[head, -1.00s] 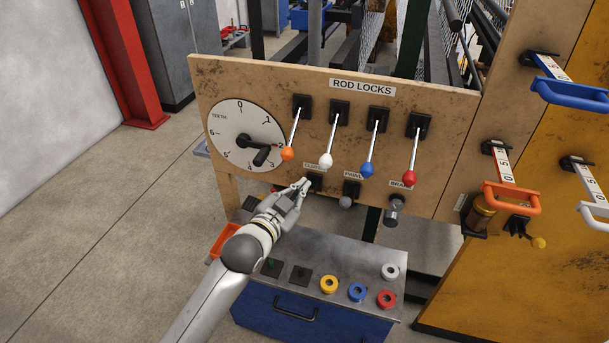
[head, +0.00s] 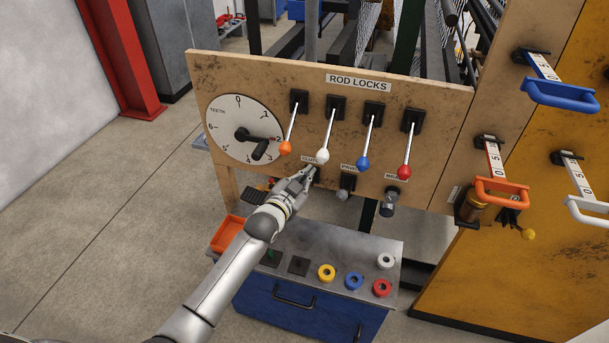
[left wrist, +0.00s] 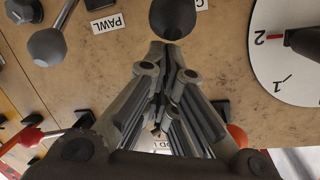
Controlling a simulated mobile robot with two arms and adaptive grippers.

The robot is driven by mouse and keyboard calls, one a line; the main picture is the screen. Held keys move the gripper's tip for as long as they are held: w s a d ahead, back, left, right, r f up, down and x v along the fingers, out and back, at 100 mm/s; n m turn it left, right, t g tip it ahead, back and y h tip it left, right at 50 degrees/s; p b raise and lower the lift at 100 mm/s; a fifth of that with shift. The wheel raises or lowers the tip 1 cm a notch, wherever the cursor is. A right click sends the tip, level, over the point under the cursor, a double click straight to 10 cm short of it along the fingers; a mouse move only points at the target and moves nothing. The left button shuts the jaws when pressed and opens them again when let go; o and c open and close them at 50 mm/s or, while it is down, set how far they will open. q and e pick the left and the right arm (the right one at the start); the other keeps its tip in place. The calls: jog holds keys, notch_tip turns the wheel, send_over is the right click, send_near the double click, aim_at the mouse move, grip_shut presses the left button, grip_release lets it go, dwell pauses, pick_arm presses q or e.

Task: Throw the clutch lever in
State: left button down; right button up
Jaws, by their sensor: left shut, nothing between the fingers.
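The clutch lever sits on the wooden panel (head: 255,85) under a partly covered label (head: 309,158). In the head view my left gripper (head: 311,171) is in front of it and hides most of it. In the left wrist view a dark round knob (left wrist: 172,17), apparently the clutch lever's, is just beyond the fingertips. My left gripper (left wrist: 163,55) is shut with nothing between its fingers. I cannot tell whether the fingertips touch the knob. My right gripper is not in view.
The pawl lever with its grey knob (head: 342,194) and the brake lever (head: 389,207) are to the right. Above hang rod-lock levers with orange (head: 286,148), white (head: 323,156), blue (head: 363,164) and red (head: 404,172) knobs. A teeth dial (head: 226,112) is left. A blue cabinet (head: 262,305) stands below.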

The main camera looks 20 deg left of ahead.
pick_arm(q)
jog(key=shift+f, duration=0.2)
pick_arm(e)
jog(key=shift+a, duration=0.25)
pick_arm(q)
jog(key=shift+s+f, duration=0.35)
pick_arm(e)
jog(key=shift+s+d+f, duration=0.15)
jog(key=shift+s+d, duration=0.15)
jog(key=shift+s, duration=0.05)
